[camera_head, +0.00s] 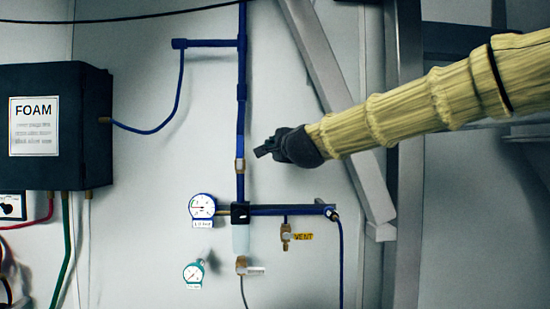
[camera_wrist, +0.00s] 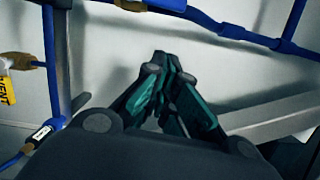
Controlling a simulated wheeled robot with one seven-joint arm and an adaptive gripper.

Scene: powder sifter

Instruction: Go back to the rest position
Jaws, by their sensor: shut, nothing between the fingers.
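My gripper (camera_head: 262,150) is at the end of my yellow-sleeved arm, which reaches in from the right in the head view. Its dark fingers are closed and empty, just right of the vertical blue pipe (camera_head: 241,120). I cannot tell whether they touch the pipe. In the wrist view the gripper (camera_wrist: 162,58) shows its dark and green fingers brought together against the pale wall. Blue pipe (camera_wrist: 205,20) runs across the top of that view, beyond the fingertips.
A black FOAM box (camera_head: 85,130) hangs at the left. Below my gripper are a blue gauge (camera_head: 202,207), a blue side pipe (camera_head: 285,210), a VENT valve (camera_head: 286,233) and a green gauge (camera_head: 193,272). A grey diagonal beam (camera_head: 330,90) stands behind my arm.

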